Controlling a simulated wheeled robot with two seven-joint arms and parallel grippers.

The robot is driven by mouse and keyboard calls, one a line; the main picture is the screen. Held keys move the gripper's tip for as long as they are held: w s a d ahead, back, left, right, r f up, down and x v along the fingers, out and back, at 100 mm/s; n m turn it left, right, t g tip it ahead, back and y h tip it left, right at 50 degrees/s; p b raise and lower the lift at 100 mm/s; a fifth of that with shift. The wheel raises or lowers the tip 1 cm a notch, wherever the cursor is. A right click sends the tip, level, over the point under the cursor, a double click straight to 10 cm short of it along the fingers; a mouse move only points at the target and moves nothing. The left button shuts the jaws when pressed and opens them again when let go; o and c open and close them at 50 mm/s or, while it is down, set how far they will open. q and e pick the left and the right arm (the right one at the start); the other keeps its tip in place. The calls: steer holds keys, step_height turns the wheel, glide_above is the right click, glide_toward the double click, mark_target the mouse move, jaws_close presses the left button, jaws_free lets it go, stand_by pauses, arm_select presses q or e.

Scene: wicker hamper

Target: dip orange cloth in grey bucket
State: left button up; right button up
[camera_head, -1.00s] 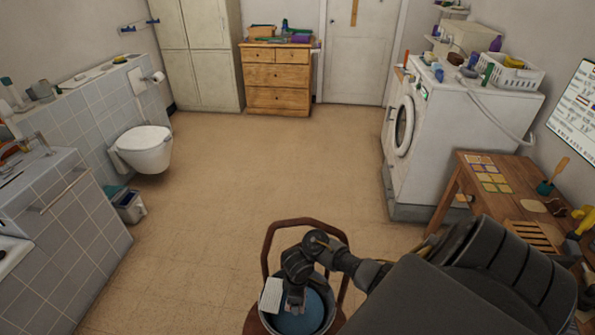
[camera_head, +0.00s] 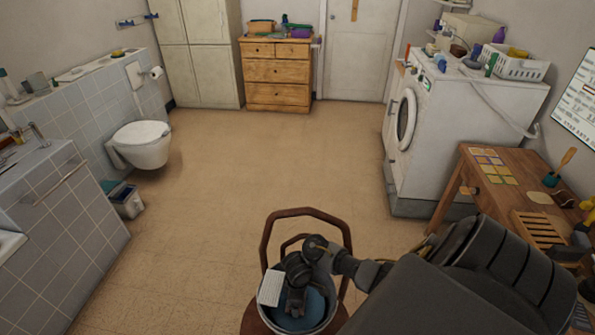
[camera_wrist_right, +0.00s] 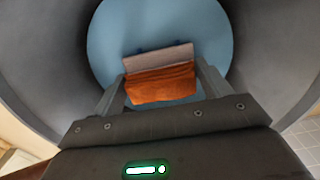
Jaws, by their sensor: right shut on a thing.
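The grey bucket (camera_head: 329,322) stands on a brown chair-like stand at the bottom middle of the head view. Blue water (camera_head: 312,306) shows inside it. My right gripper (camera_head: 297,302) points down inside the bucket. In the right wrist view my right gripper (camera_wrist_right: 160,90) is shut on the orange cloth (camera_wrist_right: 160,85), which is folded between the fingers over the blue water (camera_wrist_right: 205,40). A greyish strip (camera_wrist_right: 158,58) lies along the cloth's far edge. I cannot tell how deep the cloth is in the water. My left gripper is not in view.
The brown stand (camera_head: 306,211) has a raised curved back behind the bucket. A wooden table (camera_head: 530,190) and a washing machine (camera_head: 450,140) stand at the right. A pale flat patch (camera_head: 271,288) shows beside my right gripper. The middle floor is clear.

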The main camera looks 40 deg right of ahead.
steer(key=shift+f, duration=0.4)
stand_by(0.6)
stand_by(1.1)
step_height(320, 180, up, 10)
steer(key=p, duration=1.1)
steer(key=shift+f, duration=0.15)
stand_by(0.6)
step_height(320, 180, up, 5)
steer(key=p, duration=0.5)
steer(key=shift+p, duration=0.3)
